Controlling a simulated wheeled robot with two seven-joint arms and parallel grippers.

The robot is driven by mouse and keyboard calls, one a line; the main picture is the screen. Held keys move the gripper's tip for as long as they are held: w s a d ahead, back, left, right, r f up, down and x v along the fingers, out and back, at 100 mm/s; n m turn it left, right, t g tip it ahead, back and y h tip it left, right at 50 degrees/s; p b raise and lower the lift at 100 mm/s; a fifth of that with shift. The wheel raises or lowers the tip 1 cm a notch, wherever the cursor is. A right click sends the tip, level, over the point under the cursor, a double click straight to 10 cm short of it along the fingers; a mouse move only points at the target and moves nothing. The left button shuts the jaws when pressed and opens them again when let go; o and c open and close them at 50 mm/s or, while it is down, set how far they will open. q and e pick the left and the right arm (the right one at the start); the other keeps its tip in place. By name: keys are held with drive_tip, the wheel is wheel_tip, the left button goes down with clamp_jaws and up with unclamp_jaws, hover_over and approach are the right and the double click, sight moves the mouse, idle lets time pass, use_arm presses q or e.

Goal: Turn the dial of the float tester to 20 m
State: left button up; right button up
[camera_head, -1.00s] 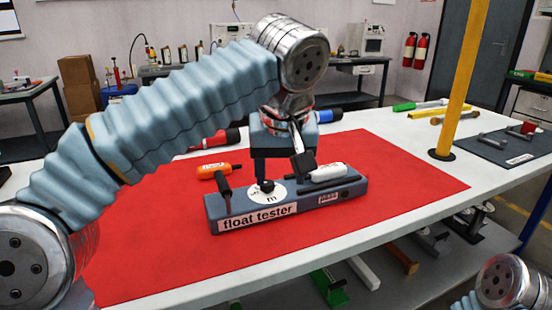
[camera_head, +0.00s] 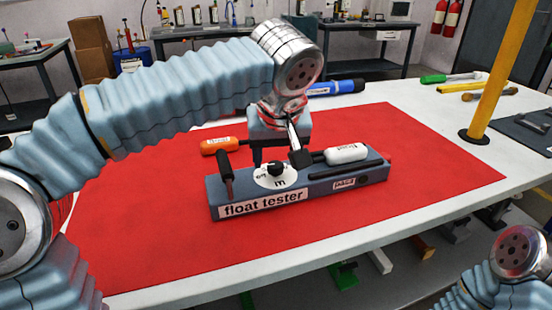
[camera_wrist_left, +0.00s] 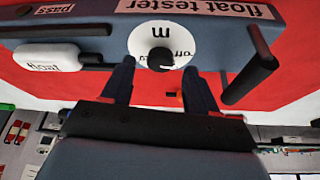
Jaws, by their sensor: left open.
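The float tester (camera_head: 330,187) is a long blue-grey block on the red mat, with its name label facing me. Its dial is a white disc (camera_head: 262,181) marked "m" with a black knob (camera_head: 275,171) in the middle; in the left wrist view the knob (camera_wrist_left: 161,60) shows near the fingertips. My left gripper (camera_head: 279,160) is open above the tester, behind the knob. In the wrist view its two fingers (camera_wrist_left: 160,82) are spread to either side of the knob, which sits slightly beyond their tips. My right arm shows only partly at the lower right; its gripper is out of view.
A white float (camera_head: 346,154) lies along the tester's right part, and a dark post (camera_head: 225,172) stands at its left end. An orange float (camera_head: 219,145) is behind. A yellow pole (camera_head: 500,75) stands right of the red mat (camera_head: 425,180). The mat's front is clear.

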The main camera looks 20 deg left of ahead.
use_arm(q)
drive_tip(key=shift+x, duration=0.85)
drive_tip(key=c, duration=1)
drive_tip(key=shift+c, duration=0.2)
